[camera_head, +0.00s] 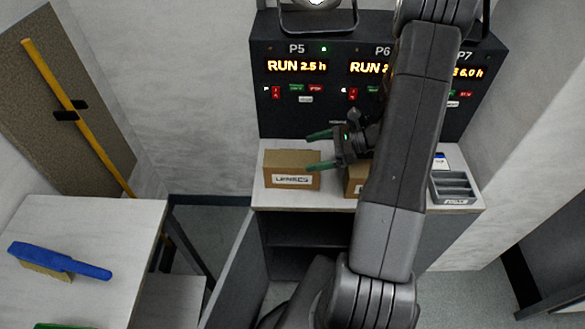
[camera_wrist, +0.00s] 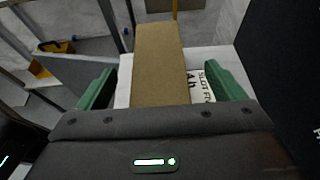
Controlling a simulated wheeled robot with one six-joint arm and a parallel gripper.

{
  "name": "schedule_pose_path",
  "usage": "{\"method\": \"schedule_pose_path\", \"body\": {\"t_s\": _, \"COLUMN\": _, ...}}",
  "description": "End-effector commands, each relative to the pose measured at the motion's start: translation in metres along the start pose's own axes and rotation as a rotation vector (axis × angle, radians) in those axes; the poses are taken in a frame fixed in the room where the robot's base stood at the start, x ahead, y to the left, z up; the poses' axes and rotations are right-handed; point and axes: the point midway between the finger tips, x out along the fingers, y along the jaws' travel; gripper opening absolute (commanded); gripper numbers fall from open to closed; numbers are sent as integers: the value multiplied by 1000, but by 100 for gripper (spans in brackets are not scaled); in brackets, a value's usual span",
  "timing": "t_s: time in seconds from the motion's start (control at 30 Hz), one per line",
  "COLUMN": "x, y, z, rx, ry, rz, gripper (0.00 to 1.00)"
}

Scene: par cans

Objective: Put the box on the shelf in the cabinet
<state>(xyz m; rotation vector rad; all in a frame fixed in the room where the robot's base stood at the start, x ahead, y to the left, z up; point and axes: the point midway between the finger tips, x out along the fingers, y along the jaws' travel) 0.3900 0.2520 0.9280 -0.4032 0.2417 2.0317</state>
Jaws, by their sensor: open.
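In the wrist view a brown box (camera_wrist: 158,62) lies ahead, in line with the gap between the open fingers (camera_wrist: 162,88). I cannot tell whether they touch it. The cabinet's shelf (camera_head: 300,233) shows in its open front below the top.
A black control panel (camera_head: 300,115) with lit displays stands behind the boxes. A grey compartment tray (camera_head: 453,187) sits at the right. The grey cabinet door (camera_head: 237,270) stands open to the left. A table (camera_head: 120,225) at left holds a blue-handled brush (camera_head: 60,262).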

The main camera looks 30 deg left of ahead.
Motion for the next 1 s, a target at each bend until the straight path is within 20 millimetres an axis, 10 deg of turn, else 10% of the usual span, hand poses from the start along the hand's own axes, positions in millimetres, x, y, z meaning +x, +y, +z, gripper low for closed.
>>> {"method": "schedule_pose_path", "body": {"t_s": 0.6, "x": 49, "y": 3, "z": -7, "rx": -1, "ry": 1, "rz": -1, "gripper": 89}}
{"method": "schedule_pose_path", "body": {"t_s": 1.0, "x": 49, "y": 3, "z": -6, "rx": -1, "ry": 0, "rz": 0, "gripper": 11}}
